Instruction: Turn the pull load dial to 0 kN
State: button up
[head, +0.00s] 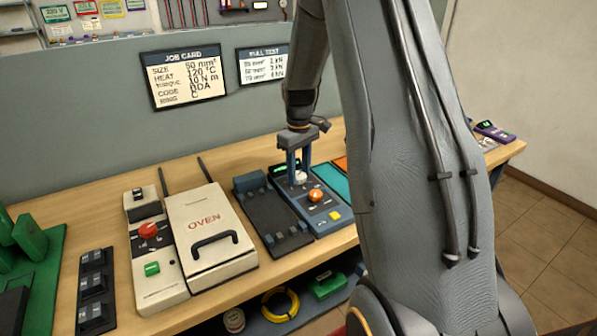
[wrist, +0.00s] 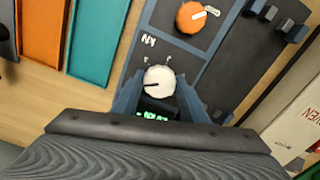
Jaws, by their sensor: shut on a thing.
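The pull load dial is a white round knob (wrist: 159,80) with a dark pointer line, on a dark blue-grey tester panel (head: 323,216). In the wrist view the line points to the left and slightly down, and "kN" lettering is beside the knob. My gripper (wrist: 160,92) is shut on the white knob, one blue finger on each side; in the head view my gripper (head: 300,174) reaches down onto it from above. A green lit display (wrist: 155,116) sits beside the knob, partly hidden by my gripper; its reading is not legible.
A black slotted unit (head: 270,215) and the white oven (head: 210,232) stand to the left. Teal (wrist: 98,40) and orange (wrist: 41,32) trays lie beside the panel. A job card (head: 184,77) hangs behind.

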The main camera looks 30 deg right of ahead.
aim_at(299, 175)
jog(key=shift+w, duration=0.1)
jog(key=o, duration=1)
jog(key=shift+o, duration=0.2)
jog(key=shift+r, duration=0.15)
notch_tip(299, 175, up, 8)
jog(key=shift+f+b, duration=0.2)
jog(key=shift+b, duration=0.85)
